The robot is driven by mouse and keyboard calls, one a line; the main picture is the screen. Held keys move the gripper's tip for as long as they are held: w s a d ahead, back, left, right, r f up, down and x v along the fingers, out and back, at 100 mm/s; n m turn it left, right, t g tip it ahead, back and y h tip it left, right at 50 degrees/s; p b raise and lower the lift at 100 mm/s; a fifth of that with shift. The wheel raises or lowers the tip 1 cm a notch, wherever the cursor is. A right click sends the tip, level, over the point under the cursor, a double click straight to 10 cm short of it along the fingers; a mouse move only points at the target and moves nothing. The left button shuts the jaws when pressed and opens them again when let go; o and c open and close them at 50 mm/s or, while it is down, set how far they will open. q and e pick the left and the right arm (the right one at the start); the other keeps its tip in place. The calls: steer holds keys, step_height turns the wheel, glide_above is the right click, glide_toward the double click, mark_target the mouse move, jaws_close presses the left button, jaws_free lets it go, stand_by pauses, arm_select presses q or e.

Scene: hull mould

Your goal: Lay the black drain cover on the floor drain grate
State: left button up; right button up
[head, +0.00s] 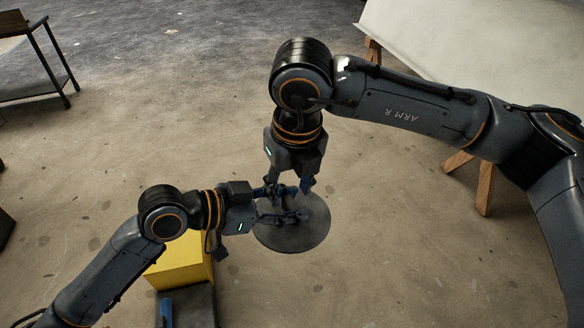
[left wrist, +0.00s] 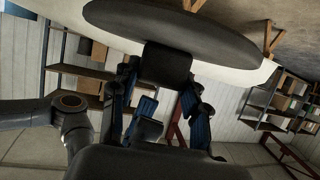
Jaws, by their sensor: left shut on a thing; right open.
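The black drain cover (head: 292,238) is a dark round disc at the centre of the head view. It also shows in the left wrist view (left wrist: 175,28), with a block-like handle (left wrist: 165,64) on it. My left gripper (head: 297,216) is shut on this handle, its blue fingers on either side in the left wrist view (left wrist: 160,76). My right gripper (head: 289,189) is open, pointing down close to the left gripper's fingers and over the disc's far edge; I cannot tell whether they touch. I see no floor drain grate in either view.
A yellow block (head: 178,266) stands below my left forearm. A large pale hull shape (head: 470,45) on wooden legs (head: 485,188) is at the right. A dark metal table (head: 45,90) is at the far left. Stained concrete floor (head: 110,150) between them is clear.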

mark_target(289, 203)
steer(key=f, duration=0.6)
steer(key=shift+w+a, duration=0.2)
steer(key=shift+w, duration=0.2)
arm_select(q)
steer(key=shift+r, duration=0.1)
arm_select(e)
jaws_close()
arm_select(q)
steer(key=o, duration=1.4)
arm_select(e)
steer(key=shift+r, duration=0.1)
arm_select(q)
steer(key=shift+o, duration=0.2)
steer(key=shift+a, duration=0.1)
